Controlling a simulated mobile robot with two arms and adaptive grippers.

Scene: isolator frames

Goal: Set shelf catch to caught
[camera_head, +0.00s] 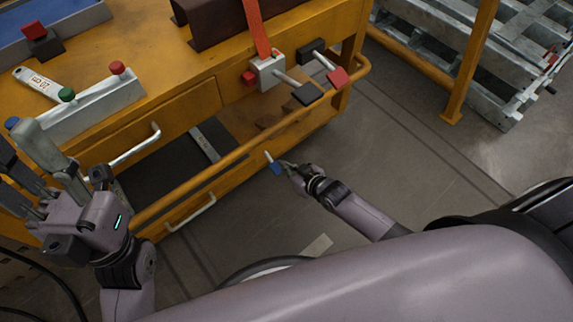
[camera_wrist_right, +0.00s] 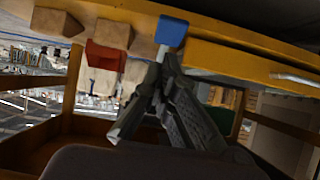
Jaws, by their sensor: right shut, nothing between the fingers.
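Which part is the shelf catch is not certain. A small blue block (camera_head: 275,168) with a pale bar shows at the cart's front rail in the head view, and a blue block (camera_wrist_right: 172,31) shows at the yellow edge in the right wrist view. My right gripper (camera_head: 287,168) is shut and empty, its tips right beside the blue block; contact cannot be told. Its dark fingers (camera_wrist_right: 164,68) point up at the block in the wrist view. My left gripper (camera_head: 17,150) is open above the cart's left part, far from the block.
A red block (camera_wrist_right: 107,57) hangs near in the wrist view. A metal rack (camera_head: 490,55) stands right; the floor between is clear.

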